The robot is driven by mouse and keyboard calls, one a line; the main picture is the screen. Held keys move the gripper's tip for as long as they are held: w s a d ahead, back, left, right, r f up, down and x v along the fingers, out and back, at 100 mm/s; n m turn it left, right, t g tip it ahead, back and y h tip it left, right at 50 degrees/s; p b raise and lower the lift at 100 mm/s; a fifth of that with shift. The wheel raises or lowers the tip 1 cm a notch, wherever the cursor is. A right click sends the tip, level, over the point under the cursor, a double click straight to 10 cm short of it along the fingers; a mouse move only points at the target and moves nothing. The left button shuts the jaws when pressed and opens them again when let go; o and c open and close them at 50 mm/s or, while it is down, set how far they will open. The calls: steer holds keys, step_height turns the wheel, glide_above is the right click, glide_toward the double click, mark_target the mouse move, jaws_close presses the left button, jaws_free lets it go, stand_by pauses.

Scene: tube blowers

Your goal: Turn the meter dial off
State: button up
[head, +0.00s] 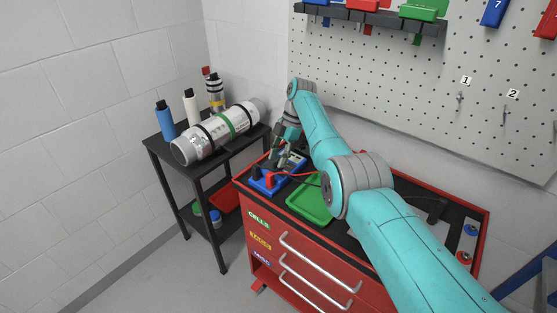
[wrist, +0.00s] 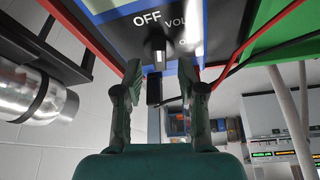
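The meter (wrist: 200,12) fills the top of the wrist view, a black face in a blue frame with printed "OFF" and "VOL". Its dark dial (wrist: 157,43) sticks out below the "OFF" print and has a white mark at its lower end. I cannot tell for sure which setting it points to. My gripper (wrist: 160,75) is open, its two green fingertips left and right of the dial with gaps on both sides. In the head view my gripper (head: 283,150) is at the meter (head: 292,160) on the red cart, hiding part of it.
A blue holder (head: 268,184) and a green tray (head: 312,200) lie on the red cart (head: 300,245). Red and black leads run close to the meter and my fingers. A black side table (head: 190,165) on the left carries a silver cylinder (head: 205,138) and bottles.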

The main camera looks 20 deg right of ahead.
step_height(320, 180, up, 9)
steer(key=shift+f, duration=0.2)
steer(key=o, duration=0.5)
steer(key=m+t, duration=0.1)
steer(key=m, duration=0.4)
steer(key=f+m+t+h, duration=0.1)
steer(key=m, duration=0.2)
steer(key=shift+d+t, duration=0.3)
steer(key=shift+d, duration=0.1)
steer(key=s+m+t+h, duration=0.1)
steer(key=s+m+t, duration=0.25)
steer(key=m, duration=0.65)
steer(key=shift+g, duration=0.25)
steer(key=x, duration=0.6)
steer(key=d+x, duration=0.1)
steer(key=x, duration=0.2)
steer(key=shift+a+f, duration=0.1)
steer(key=shift+f, duration=0.25)
